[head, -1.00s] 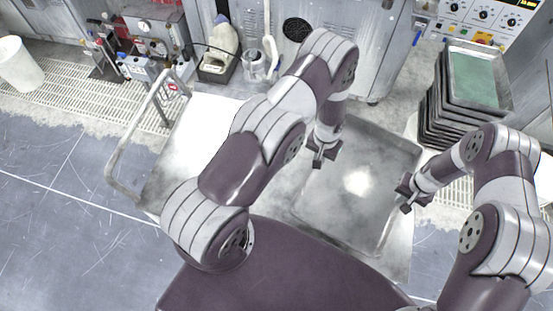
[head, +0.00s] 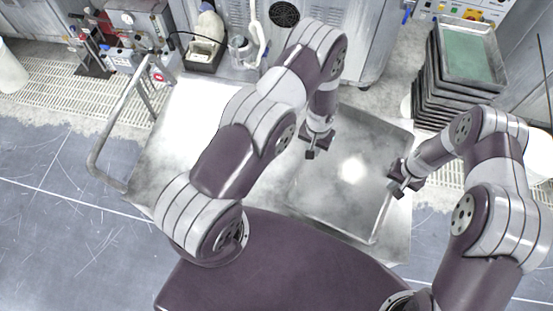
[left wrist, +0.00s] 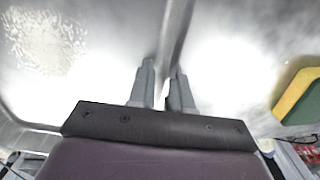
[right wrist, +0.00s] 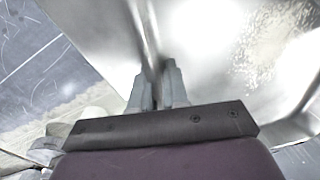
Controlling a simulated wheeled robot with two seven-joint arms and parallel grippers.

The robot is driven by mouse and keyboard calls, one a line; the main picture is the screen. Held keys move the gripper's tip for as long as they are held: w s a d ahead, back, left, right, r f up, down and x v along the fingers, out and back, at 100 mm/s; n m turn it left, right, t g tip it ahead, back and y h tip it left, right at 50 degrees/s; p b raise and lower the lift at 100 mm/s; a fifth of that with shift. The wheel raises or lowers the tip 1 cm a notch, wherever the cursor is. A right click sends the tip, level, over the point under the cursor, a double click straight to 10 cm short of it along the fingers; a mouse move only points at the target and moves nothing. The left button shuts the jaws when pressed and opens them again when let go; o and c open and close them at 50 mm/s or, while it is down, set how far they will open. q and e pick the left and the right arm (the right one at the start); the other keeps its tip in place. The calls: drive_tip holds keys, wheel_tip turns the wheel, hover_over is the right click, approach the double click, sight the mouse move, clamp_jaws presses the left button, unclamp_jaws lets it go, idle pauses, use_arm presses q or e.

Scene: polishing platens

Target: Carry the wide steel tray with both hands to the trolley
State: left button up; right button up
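The wide steel tray (head: 335,195) is level and empty, over the right part of the pale trolley top (head: 190,130). I cannot tell whether it rests on the top or hangs just above it. My left gripper (head: 313,148) is shut on the tray's left rim; the left wrist view shows the rim running between its fingers (left wrist: 163,90). My right gripper (head: 397,184) is shut on the right rim, which also runs between its fingers in the right wrist view (right wrist: 157,88). My left arm hides part of the trolley top.
The trolley's tube handle (head: 122,115) stands at its left end. A stack of dark trays (head: 430,90), the top one with a green sheet (head: 468,55), stands at the back right. Machines (head: 140,35) and a jug (head: 240,50) stand behind. Floor (head: 60,220) at the left is clear.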

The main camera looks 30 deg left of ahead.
use_arm(q)
drive_tip(key=shift+o, duration=0.8)
drive_tip(key=shift+a+r, duration=0.15)
use_arm(e)
drive_tip(key=shift+o, duration=0.9)
drive_tip(key=shift+s+r, duration=0.1)
use_arm(q)
drive_tip(key=shift+r, duration=0.1)
use_arm(e)
drive_tip(key=shift+d+r, duration=0.1)
drive_tip(key=shift+r, duration=0.25)
use_arm(q)
wheel_tip(320, 180, up, 12)
use_arm(e)
wheel_tip(320, 180, up, 11)
drive_tip(key=shift+d+r, duration=0.15)
drive_tip(key=shift+d, duration=0.3)
use_arm(q)
drive_tip(key=shift+s, duration=0.1)
